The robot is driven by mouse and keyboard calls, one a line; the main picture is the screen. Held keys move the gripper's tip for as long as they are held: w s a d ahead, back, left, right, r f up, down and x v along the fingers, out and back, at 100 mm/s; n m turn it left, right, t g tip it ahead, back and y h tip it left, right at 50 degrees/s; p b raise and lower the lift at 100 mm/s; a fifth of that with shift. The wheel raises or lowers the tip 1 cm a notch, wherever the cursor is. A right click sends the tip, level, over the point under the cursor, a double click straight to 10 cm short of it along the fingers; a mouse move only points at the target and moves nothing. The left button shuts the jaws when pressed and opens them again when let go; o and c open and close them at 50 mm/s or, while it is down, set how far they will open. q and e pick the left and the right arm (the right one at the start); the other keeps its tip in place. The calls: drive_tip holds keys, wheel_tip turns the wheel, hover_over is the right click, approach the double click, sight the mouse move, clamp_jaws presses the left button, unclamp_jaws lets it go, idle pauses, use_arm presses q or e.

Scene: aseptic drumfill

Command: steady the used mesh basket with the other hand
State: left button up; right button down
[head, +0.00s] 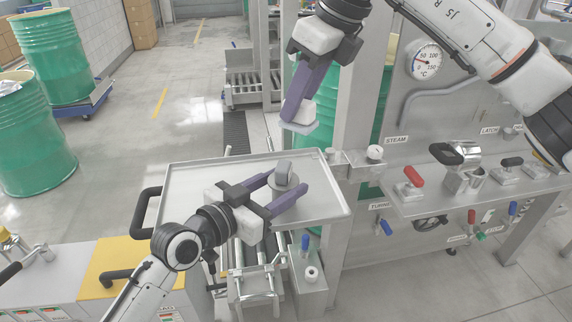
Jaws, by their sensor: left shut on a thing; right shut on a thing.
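My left gripper (287,188) is over the shallow metal tray (185,180), its purple fingers on either side of a grey round piece (284,184) with an upright block on top. It is shut on this piece. It may be the used mesh basket, but I cannot make out any mesh. My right gripper (297,108) points down above the tray's far edge. It is shut on a small pale piece (299,127) with a flat lower end, held apart from the tray. Its fingers partly hide the piece, and I cannot tell what it is.
A steel panel at the right carries a temperature gauge (425,60), a red-handled valve (411,180) and a metal fitting with a black handle (463,168). A post (356,110) stands close behind the tray. Green drums (30,135) stand at the left. The tray's left part is clear.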

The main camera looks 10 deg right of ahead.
drive_tip(key=w+d+r, duration=0.1)
drive_tip(key=d+r, duration=0.3)
drive_tip(key=d, duration=0.3)
drive_tip(key=shift+d, duration=0.35)
use_arm(q)
drive_tip(key=o, duration=1.3)
drive_tip(key=shift+c, duration=0.2)
drive_tip(key=v, duration=1.1)
drive_tip(key=shift+s+a, duration=0.35)
